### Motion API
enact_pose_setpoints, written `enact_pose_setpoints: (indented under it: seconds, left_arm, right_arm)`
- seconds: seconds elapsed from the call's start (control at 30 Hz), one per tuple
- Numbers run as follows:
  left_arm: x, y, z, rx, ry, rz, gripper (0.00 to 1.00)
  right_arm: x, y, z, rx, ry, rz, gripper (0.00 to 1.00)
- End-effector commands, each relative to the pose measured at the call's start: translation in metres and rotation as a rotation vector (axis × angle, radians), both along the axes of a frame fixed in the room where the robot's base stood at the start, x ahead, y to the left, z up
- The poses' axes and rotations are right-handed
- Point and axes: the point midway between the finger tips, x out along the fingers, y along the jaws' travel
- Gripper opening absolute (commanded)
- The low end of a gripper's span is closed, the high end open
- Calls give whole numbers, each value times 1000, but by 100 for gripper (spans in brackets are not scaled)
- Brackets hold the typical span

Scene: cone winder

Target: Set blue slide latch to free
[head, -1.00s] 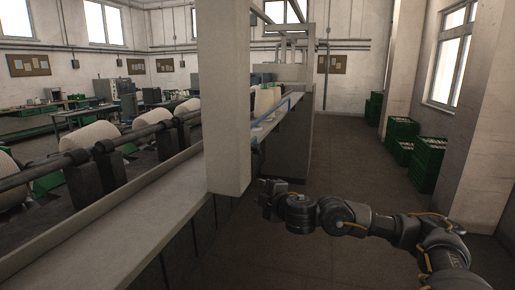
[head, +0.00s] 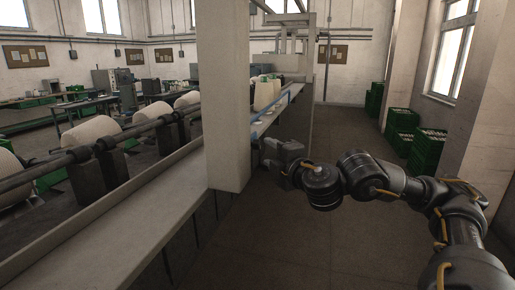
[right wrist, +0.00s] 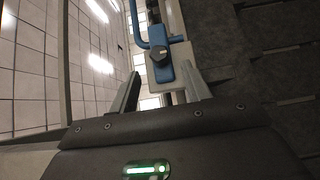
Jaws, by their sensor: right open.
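The blue slide latch (right wrist: 162,68) shows in the right wrist view as a blue plate with a dark knob (right wrist: 160,53), on a pale mount. It lies ahead of and between the fingers of my right gripper (right wrist: 160,84), which are open and hold nothing. I cannot tell whether they touch it. In the head view my right gripper (head: 270,154) is beside the machine's edge, just right of the pillar. The latch cannot be made out there. My left gripper is not in view.
A blue rail (head: 273,115) runs along the machine edge; white cones (head: 266,94) stand behind it. A thick pillar (head: 226,90) rises close left of my right gripper. Green crates (head: 428,150) stand along the right wall. The floor between is clear.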

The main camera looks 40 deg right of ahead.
Motion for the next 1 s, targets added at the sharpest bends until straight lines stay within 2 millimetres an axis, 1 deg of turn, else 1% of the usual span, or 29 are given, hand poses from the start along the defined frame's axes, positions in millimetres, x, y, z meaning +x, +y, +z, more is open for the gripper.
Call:
enact_pose_setpoints:
  seconds: [0.03,0.2,0.3,0.4,0.57,0.83,0.87,1.0]
  left_arm:
    - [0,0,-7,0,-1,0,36]
    - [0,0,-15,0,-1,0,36]
    - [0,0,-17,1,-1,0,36]
    - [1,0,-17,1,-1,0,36]
    - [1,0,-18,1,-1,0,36]
    - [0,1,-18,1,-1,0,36]
    - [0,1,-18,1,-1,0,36]
    - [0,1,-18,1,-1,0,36]
  right_arm:
    - [13,-2,-5,7,0,-1,48]
    - [46,-8,-4,6,2,-1,48]
    - [60,-11,-2,4,2,0,48]
    - [71,-13,-1,4,1,0,48]
    - [78,-14,0,2,0,1,48]
    - [79,-14,0,0,0,1,48]
    - [79,-14,0,0,0,1,45]
    - [79,-14,0,0,0,0,27]
